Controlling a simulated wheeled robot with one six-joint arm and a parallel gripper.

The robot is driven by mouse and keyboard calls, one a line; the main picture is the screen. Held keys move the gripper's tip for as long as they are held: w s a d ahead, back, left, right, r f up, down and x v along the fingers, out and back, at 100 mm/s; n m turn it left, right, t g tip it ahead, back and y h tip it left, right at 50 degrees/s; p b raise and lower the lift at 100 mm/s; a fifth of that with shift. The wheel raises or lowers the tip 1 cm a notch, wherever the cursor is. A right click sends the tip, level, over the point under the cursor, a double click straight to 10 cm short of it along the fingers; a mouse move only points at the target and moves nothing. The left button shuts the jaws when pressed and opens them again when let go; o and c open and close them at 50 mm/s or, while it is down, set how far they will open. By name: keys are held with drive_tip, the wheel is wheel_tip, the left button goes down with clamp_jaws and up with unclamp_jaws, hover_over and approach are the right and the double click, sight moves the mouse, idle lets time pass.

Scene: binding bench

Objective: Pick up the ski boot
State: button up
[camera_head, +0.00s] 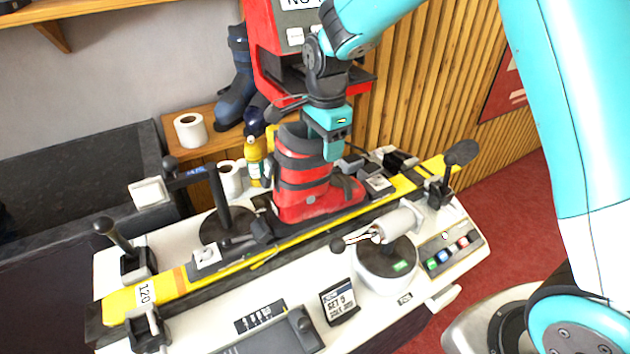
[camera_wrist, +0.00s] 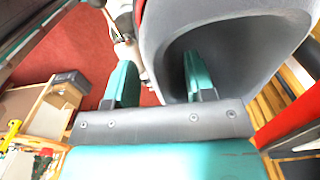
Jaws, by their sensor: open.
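The ski boot (camera_head: 300,200), red with black straps and a dark cuff, stands upright on the binding bench, over the yellow-edged ski bar. My gripper (camera_head: 333,152) is at the upper right side of its cuff, pointing down. In the wrist view the boot's grey cuff (camera_wrist: 225,28) is large and close. My gripper's teal fingers (camera_wrist: 158,82) are apart: the right one reaches into the cuff opening, the left one is outside it. The cuff wall shows between them. Whether either finger touches the wall cannot be told.
The white bench (camera_head: 275,290) carries a left lever post (camera_head: 222,200), a right clamp handle (camera_head: 395,225) and a small display (camera_head: 340,300). Behind are a red machine (camera_head: 262,45), a dark blue boot (camera_head: 238,85), a yellow bottle (camera_head: 254,160) and a white roll (camera_head: 189,130).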

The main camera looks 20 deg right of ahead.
clamp_jaws()
